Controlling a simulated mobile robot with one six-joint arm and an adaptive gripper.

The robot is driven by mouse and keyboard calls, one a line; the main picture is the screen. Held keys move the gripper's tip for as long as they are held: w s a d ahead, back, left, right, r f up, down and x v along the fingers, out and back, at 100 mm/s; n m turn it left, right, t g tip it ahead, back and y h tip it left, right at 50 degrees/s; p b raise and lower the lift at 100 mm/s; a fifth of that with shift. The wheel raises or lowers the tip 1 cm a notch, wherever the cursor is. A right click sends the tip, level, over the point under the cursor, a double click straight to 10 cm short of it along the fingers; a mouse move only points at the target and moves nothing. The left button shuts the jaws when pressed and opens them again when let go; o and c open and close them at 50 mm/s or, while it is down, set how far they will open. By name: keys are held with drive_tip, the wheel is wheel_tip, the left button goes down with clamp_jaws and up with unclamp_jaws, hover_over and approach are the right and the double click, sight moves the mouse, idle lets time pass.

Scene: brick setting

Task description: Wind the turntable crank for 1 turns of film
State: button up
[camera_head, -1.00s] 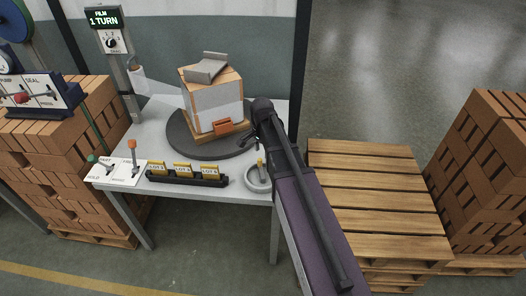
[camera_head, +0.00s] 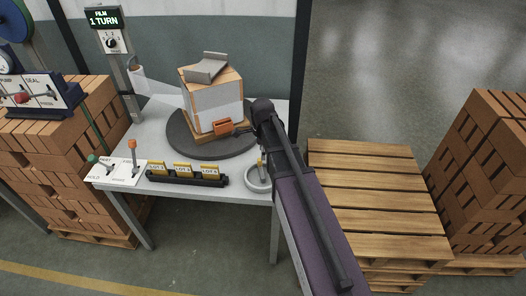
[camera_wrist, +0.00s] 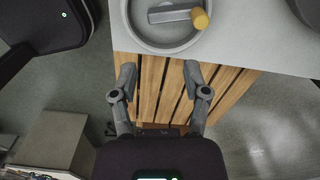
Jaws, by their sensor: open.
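The crank (camera_head: 257,181) is a round grey dish at the table's front right corner, with an upright yellow knob (camera_head: 261,166). In the wrist view the dish (camera_wrist: 130,32), its grey crank arm (camera_wrist: 172,14) and the knob (camera_wrist: 200,18) show at the top, the arm pointing right. My gripper (camera_wrist: 160,82) is open and empty, its fingertips apart from the crank and below it in that view. A brick pack (camera_head: 214,104) partly wrapped in white film stands on the turntable.
A film roll (camera_head: 137,77) stands at the table's back left, below a display (camera_head: 104,18) reading "FILM 1 TURN". A rack of yellow lot tags (camera_head: 187,180) and levers (camera_head: 133,150) are along the front. A wooden pallet stack (camera_head: 365,190) stands right of the table.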

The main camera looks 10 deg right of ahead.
drive_tip(key=shift+m, duration=0.4)
drive_tip(key=shift+s, duration=0.1)
drive_tip(key=s+n, duration=1.5)
drive_tip(key=n, duration=0.5)
drive_tip(key=shift+d, duration=0.4)
drive_tip(key=shift+a, duration=0.1)
